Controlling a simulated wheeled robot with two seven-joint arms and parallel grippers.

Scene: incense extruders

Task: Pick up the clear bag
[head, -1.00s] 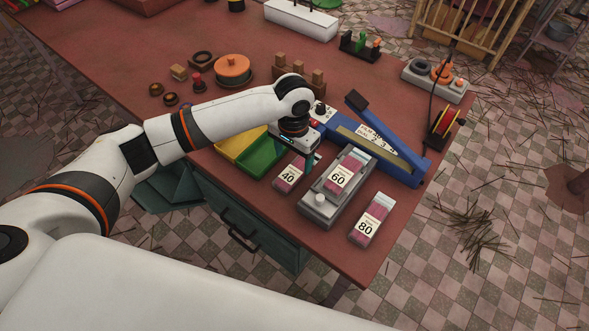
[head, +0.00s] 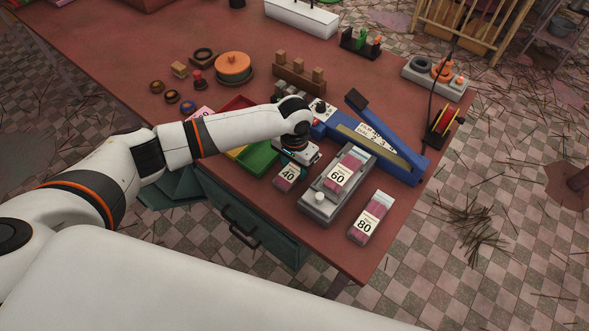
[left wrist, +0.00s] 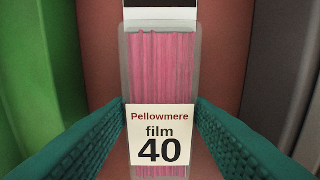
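A clear bag of pink sticks labelled 40 (head: 287,176) lies on the table; its label reads "film 40" in the left wrist view (left wrist: 162,70). A bag labelled 60 (head: 344,166) lies on the grey device (head: 318,208). A bag labelled 80 (head: 370,217) lies on the table near the right edge. My left gripper (head: 299,160) is low over the far end of the 40 bag. In the left wrist view its teal fingers (left wrist: 161,106) stand open, one on each side of the bag, their tips close to its edges. Contact cannot be told. My right gripper is out of view.
A green tray (head: 259,160) is left of the 40 bag, with the grey device close on its right. A blue sealer-like tool (head: 400,165) with a raised arm lies behind. The table (head: 345,268) is bare towards the near corner.

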